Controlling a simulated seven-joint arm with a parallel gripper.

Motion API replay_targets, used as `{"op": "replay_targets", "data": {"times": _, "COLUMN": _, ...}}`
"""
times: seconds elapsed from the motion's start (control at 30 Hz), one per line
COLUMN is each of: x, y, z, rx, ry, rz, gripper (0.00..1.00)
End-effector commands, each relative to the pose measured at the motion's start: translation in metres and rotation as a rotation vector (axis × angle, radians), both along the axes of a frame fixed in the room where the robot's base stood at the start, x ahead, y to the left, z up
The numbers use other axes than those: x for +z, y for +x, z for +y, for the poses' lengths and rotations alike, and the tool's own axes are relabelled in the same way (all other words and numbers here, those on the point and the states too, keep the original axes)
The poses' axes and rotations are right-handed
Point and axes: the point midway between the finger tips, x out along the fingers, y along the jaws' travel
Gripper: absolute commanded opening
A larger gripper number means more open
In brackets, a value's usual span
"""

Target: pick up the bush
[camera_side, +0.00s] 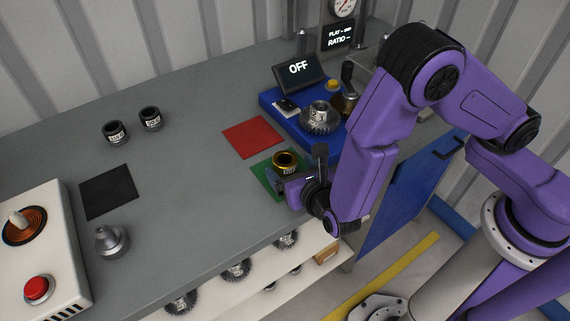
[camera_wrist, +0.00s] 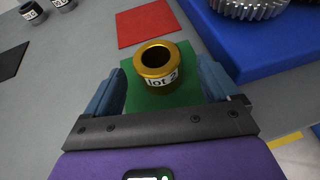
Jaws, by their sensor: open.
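A bush with a gold rim, a dark lower body and a white label reading "lot 2" stands upright on the green mat; it shows as the bush (camera_wrist: 158,62) in the wrist view and as the same bush (camera_side: 285,161) in the side view. The green mat (camera_wrist: 184,96) lies flat on the grey bench. My gripper (camera_wrist: 160,82) is open, with one blue finger on each side of the bush and a visible gap to each. In the side view my gripper (camera_side: 290,178) is low at the mat, partly hiding it.
Two dark labelled bushes (camera_side: 115,132) stand at the back left. A red mat (camera_side: 254,137) and a black mat (camera_side: 108,192) lie on the bench. A blue base (camera_side: 268,98) with a gear (camera_side: 319,117) is close behind. A white control box (camera_side: 55,258) is at left.

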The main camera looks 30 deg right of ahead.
Motion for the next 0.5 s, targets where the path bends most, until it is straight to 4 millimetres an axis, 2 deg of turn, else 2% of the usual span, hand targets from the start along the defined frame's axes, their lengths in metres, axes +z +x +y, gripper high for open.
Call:
{"op": "replay_targets", "data": {"times": 0.2, "x": -0.012, "y": 0.028, "z": -0.004, "rx": -0.003, "ry": 0.000, "rz": 0.001, "gripper": 0.89}}
{"op": "replay_targets", "data": {"times": 0.5, "x": -0.015, "y": 0.035, "z": -0.004, "rx": 0.000, "ry": -0.001, "rz": 0.001, "gripper": 0.89}}
